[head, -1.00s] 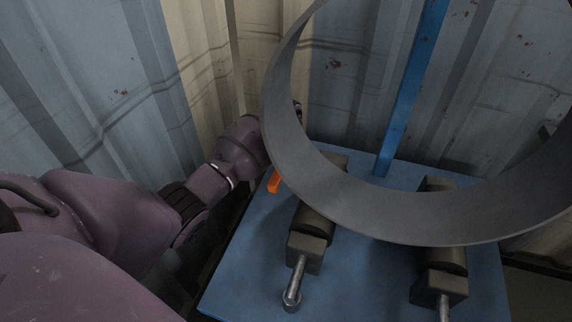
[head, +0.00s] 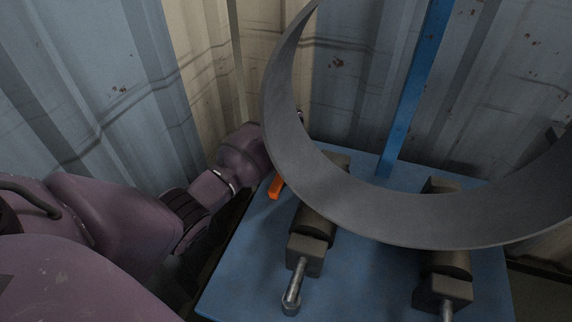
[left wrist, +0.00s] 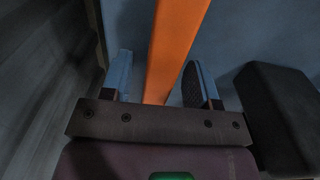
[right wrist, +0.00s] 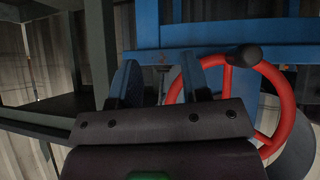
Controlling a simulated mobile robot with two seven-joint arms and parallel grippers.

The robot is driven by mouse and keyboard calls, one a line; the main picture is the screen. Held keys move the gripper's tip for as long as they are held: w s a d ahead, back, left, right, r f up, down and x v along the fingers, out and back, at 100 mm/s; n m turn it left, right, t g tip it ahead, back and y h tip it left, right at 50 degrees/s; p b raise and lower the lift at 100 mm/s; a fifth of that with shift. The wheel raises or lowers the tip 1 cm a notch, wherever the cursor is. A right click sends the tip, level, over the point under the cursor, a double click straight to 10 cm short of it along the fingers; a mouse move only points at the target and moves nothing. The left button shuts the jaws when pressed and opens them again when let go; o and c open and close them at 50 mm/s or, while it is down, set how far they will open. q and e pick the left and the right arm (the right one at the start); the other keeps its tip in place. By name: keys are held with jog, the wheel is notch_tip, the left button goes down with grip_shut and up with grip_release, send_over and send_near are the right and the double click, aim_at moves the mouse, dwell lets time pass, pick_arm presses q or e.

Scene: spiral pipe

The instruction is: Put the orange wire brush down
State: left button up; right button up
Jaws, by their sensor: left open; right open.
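The orange wire brush shows as a small orange end (head: 276,187) near the left edge of the blue table, partly hidden by the grey pipe ring. In the left wrist view its orange handle (left wrist: 176,45) runs between the two fingers of my left gripper (left wrist: 163,85). The fingers are open, with gaps to the handle on both sides. The brush's bristles are not seen. My right gripper (right wrist: 165,85) is open and empty, facing a red handwheel (right wrist: 290,95) and blue frame. It is not in the head view.
The large grey pipe ring (head: 400,215) rests over dark rollers (head: 313,222) on the blue table (head: 250,270). A blue post (head: 408,95) stands behind. Corrugated walls (head: 90,60) close in at the left and back. A dark block (left wrist: 282,110) sits right of my left gripper.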

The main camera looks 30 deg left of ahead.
pick_arm(q)
jog(key=shift+r+p, duration=1.15)
jog(key=shift+r, duration=2.75)
